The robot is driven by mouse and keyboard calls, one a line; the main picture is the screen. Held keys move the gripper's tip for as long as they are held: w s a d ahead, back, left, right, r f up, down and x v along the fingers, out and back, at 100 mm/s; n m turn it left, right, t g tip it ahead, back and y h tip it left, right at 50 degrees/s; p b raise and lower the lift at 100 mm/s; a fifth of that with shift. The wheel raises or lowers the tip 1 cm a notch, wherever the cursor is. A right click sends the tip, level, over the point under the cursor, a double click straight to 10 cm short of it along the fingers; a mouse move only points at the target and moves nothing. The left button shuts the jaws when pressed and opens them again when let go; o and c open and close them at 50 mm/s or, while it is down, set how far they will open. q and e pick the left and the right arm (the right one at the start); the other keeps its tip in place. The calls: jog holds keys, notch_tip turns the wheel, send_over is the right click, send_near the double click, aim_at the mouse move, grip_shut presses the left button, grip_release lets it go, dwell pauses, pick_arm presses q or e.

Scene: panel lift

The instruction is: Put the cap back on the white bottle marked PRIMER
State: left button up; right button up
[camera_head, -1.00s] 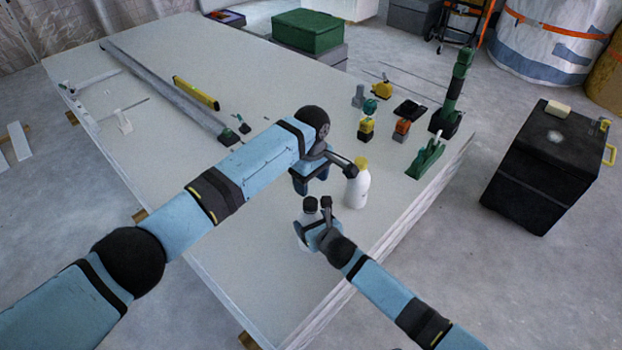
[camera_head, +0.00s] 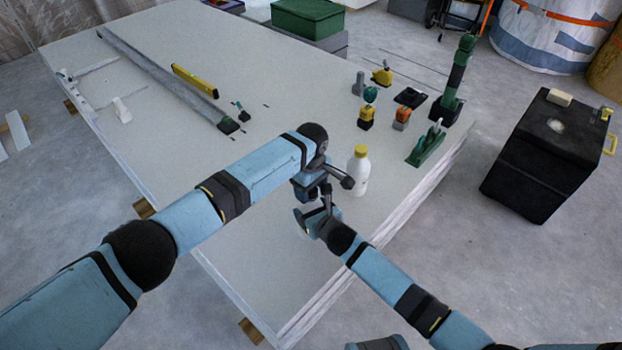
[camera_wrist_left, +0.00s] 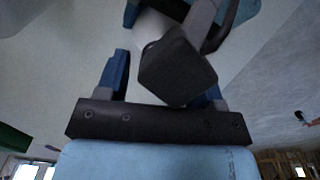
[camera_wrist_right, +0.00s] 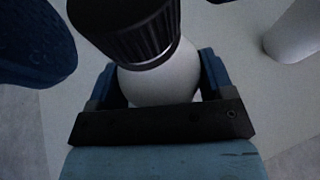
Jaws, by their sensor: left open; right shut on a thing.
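My right gripper (camera_head: 314,219) is shut on a white bottle (camera_wrist_right: 158,84) near the table's front edge. A black ribbed cap (camera_wrist_right: 130,28) sits over its top in the right wrist view; I cannot tell how tightly it is seated. No PRIMER marking shows. My left gripper (camera_head: 312,190) is open, close above the held bottle, and hides its top in the head view. A left finger (camera_wrist_right: 35,42) shows beside the cap, apart from it. In the left wrist view, a dark block (camera_wrist_left: 178,68) blocks most of the space between my left fingers (camera_wrist_left: 165,88).
A second white bottle (camera_head: 361,176) with a yellow cap stands just right of my grippers. Small tools, an orange-topped item (camera_head: 402,118) and a green plane-like tool (camera_head: 426,147) stand behind it. A yellow level (camera_head: 195,80) lies farther back. The table front (camera_head: 262,285) is clear.

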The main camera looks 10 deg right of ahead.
pick_arm(q)
jog(key=shift+f, duration=0.15)
jog(key=shift+c, duration=0.2)
jog(key=c, duration=0.9)
jog(key=m, duration=0.3)
jog(key=o, duration=1)
jog(key=shift+o, duration=0.2)
